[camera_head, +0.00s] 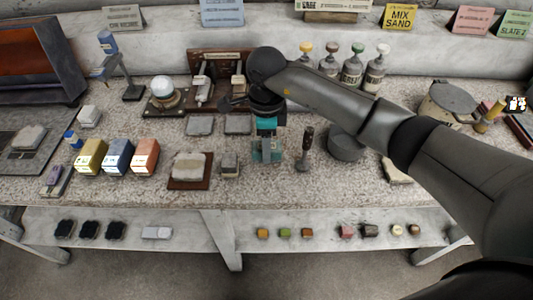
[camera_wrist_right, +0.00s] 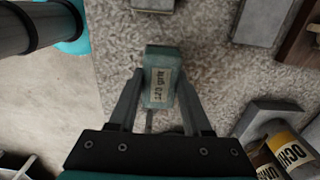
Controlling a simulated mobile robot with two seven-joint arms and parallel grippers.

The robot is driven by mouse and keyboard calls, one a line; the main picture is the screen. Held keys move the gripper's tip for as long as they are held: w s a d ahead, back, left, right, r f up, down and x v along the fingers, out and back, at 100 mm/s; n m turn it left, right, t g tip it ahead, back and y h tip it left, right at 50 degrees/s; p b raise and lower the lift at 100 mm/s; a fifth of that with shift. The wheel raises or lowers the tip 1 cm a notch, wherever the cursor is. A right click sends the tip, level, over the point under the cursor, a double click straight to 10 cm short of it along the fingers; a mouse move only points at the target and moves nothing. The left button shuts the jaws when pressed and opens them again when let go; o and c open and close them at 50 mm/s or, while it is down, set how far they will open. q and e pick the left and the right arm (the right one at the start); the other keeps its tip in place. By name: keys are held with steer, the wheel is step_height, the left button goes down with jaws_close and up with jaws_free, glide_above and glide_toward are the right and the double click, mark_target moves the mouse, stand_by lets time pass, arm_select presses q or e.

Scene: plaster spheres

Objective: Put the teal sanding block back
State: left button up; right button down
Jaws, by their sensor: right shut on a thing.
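The teal sanding block (camera_head: 268,154) is near the front of the speckled bench, below my right gripper (camera_head: 267,135) in the head view. In the right wrist view the teal block (camera_wrist_right: 159,62) shows a pale label reading something like "120 grit". My right gripper (camera_wrist_right: 160,88) is shut on it, with one finger on each side. I cannot tell whether the block touches the bench top or hangs just above it. My left gripper is not in view.
A small grey block (camera_head: 230,164) stands close left of the teal one, beside a stone on a brown board (camera_head: 190,184). A dark-handled tool (camera_head: 306,143) and a grey round piece (camera_head: 346,145) stand to the right. The bench's front edge is close.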

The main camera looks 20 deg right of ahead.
steer(key=shift+f, duration=1.6)
steer(key=shift+f, duration=0.1)
steer(key=shift+f+b, duration=0.15)
steer(key=shift+b, duration=0.25)
steer(key=shift+c, duration=1.7)
jaws_free()
steer(key=shift+r+p, duration=0.3)
steer(key=shift+r, duration=0.2)
step_height(320, 180, up, 12)
steer(key=shift+f+p, duration=0.25)
steer(key=shift+p, duration=0.3)
